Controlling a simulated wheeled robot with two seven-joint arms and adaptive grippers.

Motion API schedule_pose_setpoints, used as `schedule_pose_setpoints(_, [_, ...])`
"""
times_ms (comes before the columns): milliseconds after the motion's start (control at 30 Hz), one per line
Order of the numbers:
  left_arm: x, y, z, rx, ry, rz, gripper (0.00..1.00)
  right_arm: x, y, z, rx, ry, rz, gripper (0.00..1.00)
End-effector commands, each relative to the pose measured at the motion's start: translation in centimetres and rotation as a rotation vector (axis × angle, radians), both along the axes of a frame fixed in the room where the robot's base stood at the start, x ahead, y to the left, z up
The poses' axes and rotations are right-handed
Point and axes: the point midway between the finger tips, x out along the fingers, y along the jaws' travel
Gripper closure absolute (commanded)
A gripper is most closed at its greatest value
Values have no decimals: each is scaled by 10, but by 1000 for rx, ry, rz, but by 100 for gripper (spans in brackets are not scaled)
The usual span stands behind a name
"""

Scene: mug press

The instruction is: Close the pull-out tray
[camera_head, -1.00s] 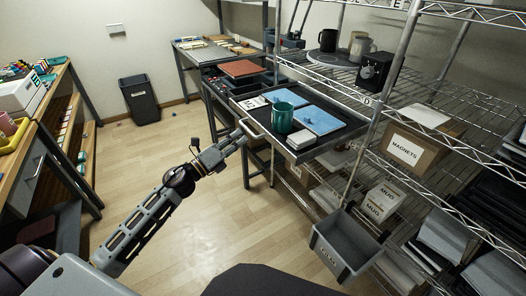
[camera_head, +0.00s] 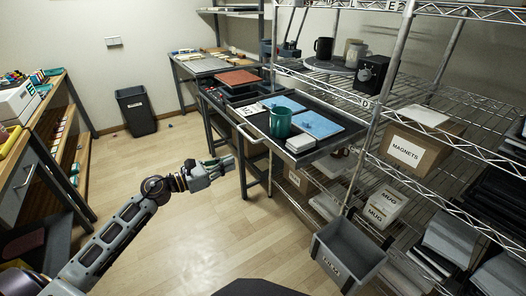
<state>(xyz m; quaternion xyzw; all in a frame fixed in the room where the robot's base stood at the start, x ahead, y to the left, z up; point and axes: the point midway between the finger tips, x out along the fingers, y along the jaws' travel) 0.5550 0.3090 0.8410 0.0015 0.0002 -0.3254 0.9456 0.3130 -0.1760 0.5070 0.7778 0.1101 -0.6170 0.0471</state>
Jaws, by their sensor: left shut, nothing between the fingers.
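The pull-out tray (camera_head: 322,151) is a dark tray standing out from the bench towards me, with a pale handle (camera_head: 250,134) along its left front edge. On it are a green mug (camera_head: 280,122), blue pads (camera_head: 318,125) and a stack of white cards (camera_head: 299,143). My left gripper (camera_head: 231,161) is shut and empty, in the air to the left of the tray and lower in the picture than the handle, apart from it. My right gripper is not in view.
A wire shelf (camera_head: 430,130) with a magnets box (camera_head: 410,150) stands close on the right. A grey bin (camera_head: 348,252) hangs low at its front. A black waste bin (camera_head: 136,110) stands by the back wall. The floor (camera_head: 190,235) between is clear.

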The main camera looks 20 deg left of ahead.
Motion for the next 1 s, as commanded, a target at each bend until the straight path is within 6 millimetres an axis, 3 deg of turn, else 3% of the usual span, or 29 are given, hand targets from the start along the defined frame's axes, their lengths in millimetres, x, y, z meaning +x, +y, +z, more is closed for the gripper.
schedule_pose_setpoints(367, [7, -5, 0, -4, 0, 0, 100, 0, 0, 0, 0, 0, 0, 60])
schedule_pose_setpoints(1000, [41, -32, 1, -2, -1, 0, 100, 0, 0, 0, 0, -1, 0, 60])
